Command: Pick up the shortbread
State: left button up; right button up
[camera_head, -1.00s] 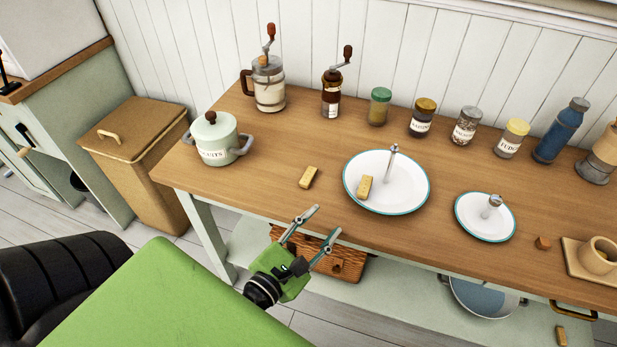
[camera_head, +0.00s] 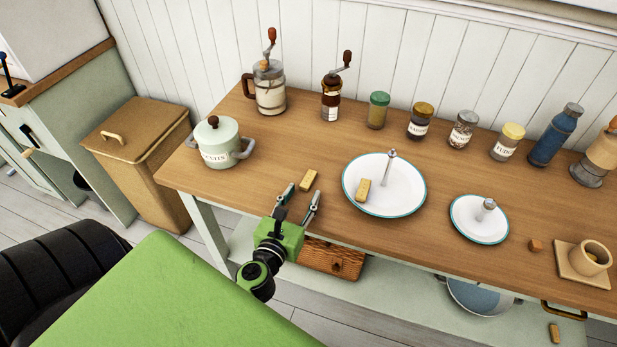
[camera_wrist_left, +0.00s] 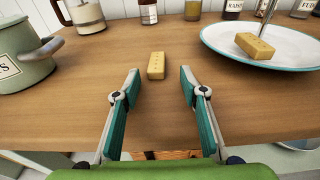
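A shortbread (camera_head: 309,180) lies on the wooden table, left of the large plate. It also shows in the left wrist view (camera_wrist_left: 156,66), centred just beyond the fingertips. My left gripper (camera_head: 300,192) is open at the table's front edge, its two fingers pointing at this shortbread with nothing between them; in the left wrist view (camera_wrist_left: 160,78) the fingers are wide apart. A second shortbread (camera_head: 363,190) lies on the large white plate (camera_head: 405,199), and shows in the left wrist view (camera_wrist_left: 255,46). Another similar bar (camera_head: 554,333) lies low at the bottom right. My right gripper is not in view.
A biscuit pot (camera_head: 216,143) stands left of the free shortbread. A grinder (camera_head: 331,98) and several jars line the back. A smaller plate (camera_head: 473,233) and a mug (camera_head: 590,258) are to the right. A wooden crate (camera_head: 332,260) sits on the lower shelf.

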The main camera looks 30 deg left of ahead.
aim_at(307, 181)
pick_arm(q)
jog(key=shift+w+a+r, duration=0.15)
jog(key=shift+w, duration=0.25)
jog(key=x, duration=0.2)
jog(key=p+x, duration=0.1)
jog(key=shift+w+a+r, duration=0.1)
jog(key=shift+w+a, duration=0.25)
jog(key=shift+w, duration=0.3)
jog(key=c, duration=0.9)
